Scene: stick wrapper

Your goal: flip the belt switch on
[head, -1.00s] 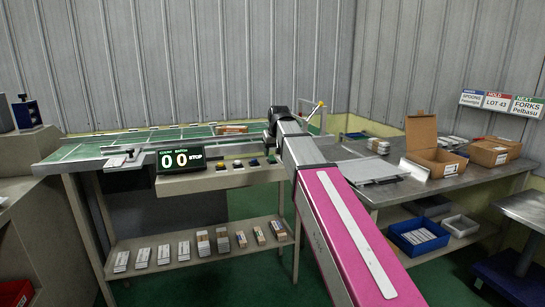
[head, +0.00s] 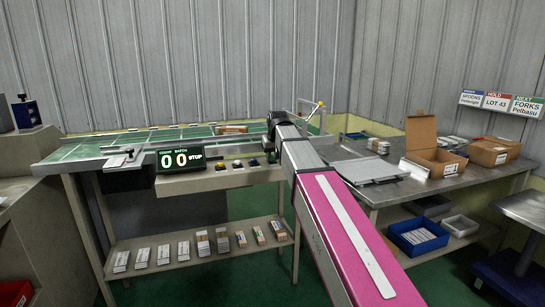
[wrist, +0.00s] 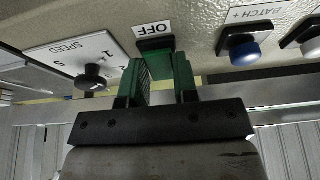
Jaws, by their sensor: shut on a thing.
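In the wrist view my gripper (wrist: 162,65) has its green fingers at the control panel, right by the OFF label (wrist: 155,29), which appears upside down. The fingers are closed on the belt switch beside that label. In the head view my arm blocks the fingertips and the switch. The counter display (head: 181,159) reads 00 and STOP.
In the wrist view a black SPEED knob (wrist: 92,77) is left of the fingers and a blue BATCH+ button (wrist: 243,50) is right. The head view shows the green belt (head: 85,150), a metal table with an open carton (head: 425,147), and a lower shelf with several packs.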

